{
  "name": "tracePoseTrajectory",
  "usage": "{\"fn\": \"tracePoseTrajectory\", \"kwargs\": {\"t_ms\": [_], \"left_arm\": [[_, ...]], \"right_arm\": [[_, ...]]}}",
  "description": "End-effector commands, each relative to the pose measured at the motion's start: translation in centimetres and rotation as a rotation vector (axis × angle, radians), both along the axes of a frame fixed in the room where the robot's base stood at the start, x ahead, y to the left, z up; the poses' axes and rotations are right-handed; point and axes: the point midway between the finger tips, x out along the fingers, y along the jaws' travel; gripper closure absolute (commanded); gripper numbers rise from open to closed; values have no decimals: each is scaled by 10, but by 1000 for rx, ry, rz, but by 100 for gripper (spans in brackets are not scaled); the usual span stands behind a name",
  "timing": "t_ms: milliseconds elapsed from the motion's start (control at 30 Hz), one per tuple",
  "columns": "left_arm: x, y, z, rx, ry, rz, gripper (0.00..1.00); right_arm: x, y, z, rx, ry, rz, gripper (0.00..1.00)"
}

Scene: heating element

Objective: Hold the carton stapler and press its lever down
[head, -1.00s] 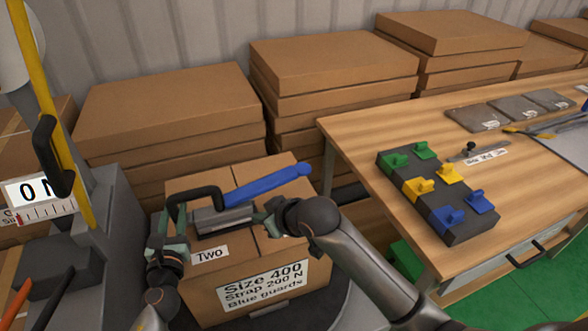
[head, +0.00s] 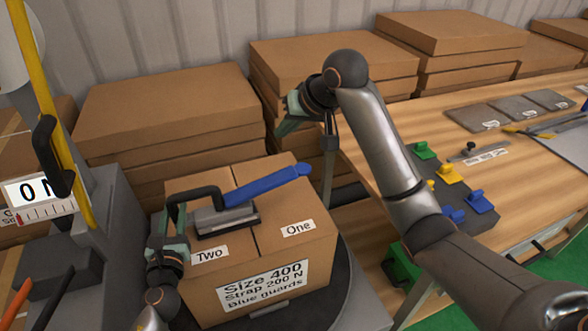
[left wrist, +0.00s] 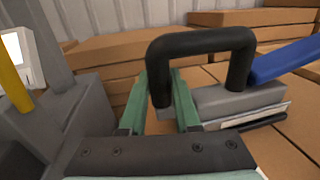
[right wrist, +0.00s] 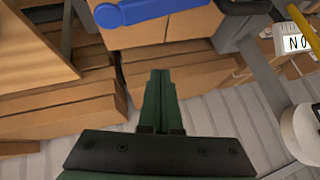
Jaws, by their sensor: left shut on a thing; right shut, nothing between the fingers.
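The carton stapler, with a grey body (head: 226,221), black loop handle (head: 190,196) and long blue lever (head: 268,184), sits on top of the carton (head: 290,258). In the left wrist view the blue lever (left wrist: 285,60) slopes up and away from the grey body (left wrist: 235,103). My left gripper (head: 172,218) is shut on the handle's near-left leg; its fingers (left wrist: 160,95) show either side of that leg. My right gripper (head: 282,118) is shut and empty, raised behind and above the lever's rounded tip. In the right wrist view the lever tip (right wrist: 108,15) lies beyond the fingers (right wrist: 160,78).
The carton's labels read "Two" (head: 210,254) and "One" (head: 298,228). Stacked flat cartons (head: 165,105) stand behind. A wooden table (head: 540,150) with a block of coloured clips is at the right, behind my right arm. A grey machine with a yellow post (head: 50,120) stands at the left.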

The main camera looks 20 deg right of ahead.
Motion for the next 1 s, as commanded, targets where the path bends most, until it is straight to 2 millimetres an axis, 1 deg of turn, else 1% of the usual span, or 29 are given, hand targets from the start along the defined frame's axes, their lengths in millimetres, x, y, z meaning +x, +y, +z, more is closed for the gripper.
{"fn": "tracePoseTrajectory", "kwargs": {"t_ms": [133, 233, 700, 800, 1000], "left_arm": [[0, 0, -1, 0, 1, 0, 100], [0, 0, -1, 0, 1, 0, 100], [0, 0, -1, 0, 1, 0, 100], [0, 0, -1, 0, 1, 0, 100], [0, 0, -1, 0, 1, 0, 100]], "right_arm": [[0, 0, -2, -1, 0, 1, 100], [0, -2, -9, -1, 1, 1, 100], [0, -16, -69, -1, 2, 1, 100], [0, -18, -78, -2, 1, 1, 100], [0, -20, -86, -2, -2, 2, 100]]}}
